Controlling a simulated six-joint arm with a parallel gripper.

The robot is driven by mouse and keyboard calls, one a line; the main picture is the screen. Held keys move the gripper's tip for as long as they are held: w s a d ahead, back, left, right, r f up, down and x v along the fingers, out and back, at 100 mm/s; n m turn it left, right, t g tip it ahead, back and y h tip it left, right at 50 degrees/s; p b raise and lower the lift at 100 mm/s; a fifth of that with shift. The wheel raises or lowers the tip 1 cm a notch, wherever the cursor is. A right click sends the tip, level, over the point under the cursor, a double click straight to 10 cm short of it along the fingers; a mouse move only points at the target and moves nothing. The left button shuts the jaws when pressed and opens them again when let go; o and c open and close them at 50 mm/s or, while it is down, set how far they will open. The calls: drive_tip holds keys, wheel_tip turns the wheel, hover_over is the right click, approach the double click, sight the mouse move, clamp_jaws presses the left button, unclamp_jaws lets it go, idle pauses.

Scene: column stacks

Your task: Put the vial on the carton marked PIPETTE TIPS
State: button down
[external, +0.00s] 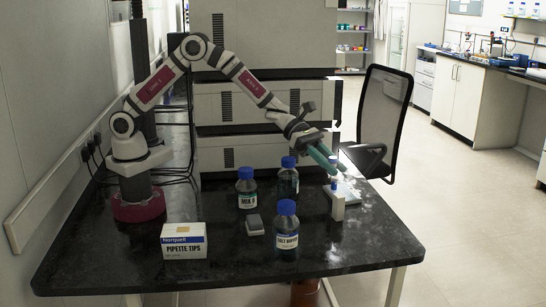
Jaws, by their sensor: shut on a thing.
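The carton marked PIPETTE TIPS (184,250) is a white box with a blue and yellow band, standing at the front left of the black table. My gripper (335,168) is at the right side of the table, pointing down and to the right with its teal fingers. It is shut on what looks like the vial (334,183), a small thing with blue on it just under the fingertips. The vial is at the top of a white block (338,208); I cannot tell whether it is in the block or clear of it. The fingers hide part of it.
Blue-capped bottles stand mid-table: one marked MIX (247,190), one behind it (288,182), and one marked SALT BUFFER (287,232). A small grey block (254,225) lies between them and the carton. Large grey machines (255,110) stand behind the table. The table's front middle is clear.

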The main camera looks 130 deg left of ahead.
drive_tip(key=s+d+m+g+h, duration=0.2)
drive_tip(key=s+d+m+h, duration=0.25)
drive_tip(key=d, duration=0.55)
drive_tip(key=m+g+h, duration=0.6)
drive_tip(key=m+g, duration=0.5)
hover_over(183, 229)
wheel_tip(183, 229, down, 13)
drive_tip(key=shift+w+r, duration=0.1)
drive_tip(key=c, duration=1.2)
unclamp_jaws()
drive_tip(key=shift+f, duration=0.2)
drive_tip(key=o, duration=0.5)
